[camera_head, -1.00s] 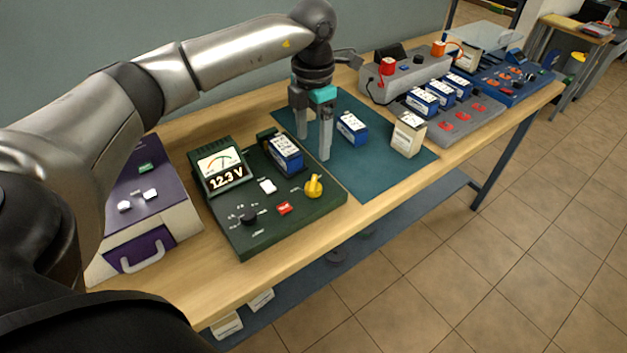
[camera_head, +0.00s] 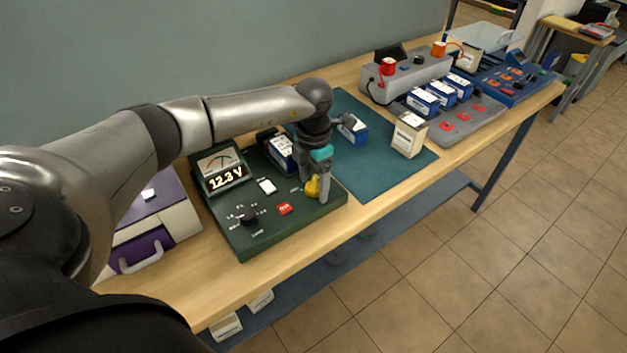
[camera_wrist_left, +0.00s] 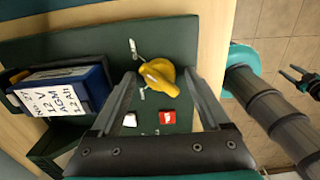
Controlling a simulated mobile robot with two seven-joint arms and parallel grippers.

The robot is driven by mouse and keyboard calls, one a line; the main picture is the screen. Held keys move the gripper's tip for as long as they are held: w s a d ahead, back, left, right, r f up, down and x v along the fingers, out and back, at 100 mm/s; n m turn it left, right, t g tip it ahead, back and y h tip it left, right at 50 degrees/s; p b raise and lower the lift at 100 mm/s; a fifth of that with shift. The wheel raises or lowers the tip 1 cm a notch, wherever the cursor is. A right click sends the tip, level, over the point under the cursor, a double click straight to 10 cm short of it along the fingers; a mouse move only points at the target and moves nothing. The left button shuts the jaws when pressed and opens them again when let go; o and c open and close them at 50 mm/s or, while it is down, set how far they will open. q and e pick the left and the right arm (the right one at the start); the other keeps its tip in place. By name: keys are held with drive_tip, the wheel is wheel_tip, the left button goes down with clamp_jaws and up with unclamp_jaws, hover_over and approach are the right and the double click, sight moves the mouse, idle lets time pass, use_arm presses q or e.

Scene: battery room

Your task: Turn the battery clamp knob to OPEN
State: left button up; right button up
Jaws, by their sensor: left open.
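The yellow clamp knob (camera_head: 312,188) sits at the front right of the dark green tester board (camera_head: 240,238). In the left wrist view the knob (camera_wrist_left: 158,78) has its pointed end toward the lower right. My left gripper (camera_head: 314,187) is open over the board, with its fingers pointing down. In the left wrist view its fingertips (camera_wrist_left: 160,78) stand on either side of the knob, and contact cannot be made out. A blue battery (camera_head: 280,152) sits on the board behind the knob; it also shows in the left wrist view (camera_wrist_left: 70,92).
A red button (camera_head: 285,209), a white switch (camera_head: 267,187) and a black dial (camera_head: 248,217) are on the board. The meter reads 12.3 V. A purple-fronted case (camera_head: 150,240) stands left.

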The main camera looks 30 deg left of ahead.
use_arm(q)
clamp_jaws()
idle(0.5)
drive_tip(key=shift+n, duration=0.3)
drive_tip(key=n+p, duration=0.2)
drive_tip(key=n, duration=0.1)
drive_tip(key=shift+r+n, duration=0.1)
drive_tip(key=shift+n, duration=0.3)
drive_tip(key=n+p, duration=0.2)
drive_tip(key=n, duration=0.2)
drive_tip(key=shift+n, duration=0.3)
drive_tip(key=n+p, duration=0.3)
drive_tip(key=n, duration=0.1)
drive_tip(key=shift+r, duration=0.1)
drive_tip(key=n+p, duration=0.2)
drive_tip(key=n, duration=0.2)
drive_tip(key=shift+w+n, duration=0.1)
drive_tip(key=shift+n, duration=0.5)
